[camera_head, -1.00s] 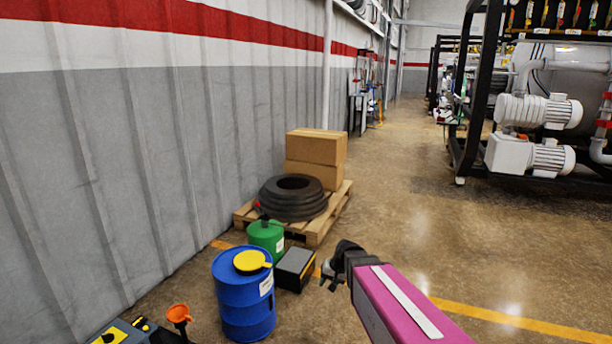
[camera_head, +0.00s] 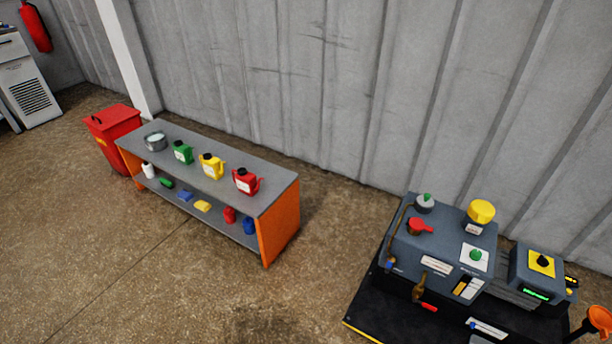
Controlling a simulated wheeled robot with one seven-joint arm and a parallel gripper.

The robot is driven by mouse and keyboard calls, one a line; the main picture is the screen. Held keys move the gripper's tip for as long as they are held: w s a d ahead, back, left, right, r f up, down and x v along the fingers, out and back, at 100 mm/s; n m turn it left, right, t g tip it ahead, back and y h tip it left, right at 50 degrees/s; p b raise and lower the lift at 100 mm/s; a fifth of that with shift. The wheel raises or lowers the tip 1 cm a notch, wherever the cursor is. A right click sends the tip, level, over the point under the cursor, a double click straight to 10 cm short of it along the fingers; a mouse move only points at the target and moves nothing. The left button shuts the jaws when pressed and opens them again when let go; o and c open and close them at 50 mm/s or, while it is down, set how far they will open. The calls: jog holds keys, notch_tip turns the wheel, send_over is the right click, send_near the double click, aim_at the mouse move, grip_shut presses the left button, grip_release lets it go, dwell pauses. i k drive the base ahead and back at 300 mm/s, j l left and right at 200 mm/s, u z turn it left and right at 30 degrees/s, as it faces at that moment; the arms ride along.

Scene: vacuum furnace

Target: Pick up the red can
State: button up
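A red can (camera_head: 246,181) with a handle, spout and white label stands upright on the top of a low grey shelf bench (camera_head: 205,158), near its right end. A smaller red container (camera_head: 230,214) stands on the lower shelf beneath. A yellow can (camera_head: 211,166) and a green can (camera_head: 183,152) stand in a row to the left of the red can. My gripper is outside the picture now.
A grey metal pot (camera_head: 155,141) stands at the bench's left end, and a red bin (camera_head: 112,136) beside it. A grey machine (camera_head: 440,245) on a black base is at right. A corrugated wall runs behind. The floor in front of the bench is clear.

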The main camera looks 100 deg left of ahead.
aim_at(246, 181)
jog(key=u, duration=4.05)
jog(key=i+j+u, duration=0.1)
jog(key=i+j, duration=0.25)
jog(key=i+j+u, duration=0.1)
jog(key=i+j, duration=0.2)
jog(key=i, duration=0.3)
jog(key=i+j+u, duration=0.1)
jog(key=i+j, duration=0.15)
jog(key=i, duration=0.2)
jog(key=i+j, duration=0.25)
jog(key=i, duration=0.25)
jog(key=u, duration=0.05)
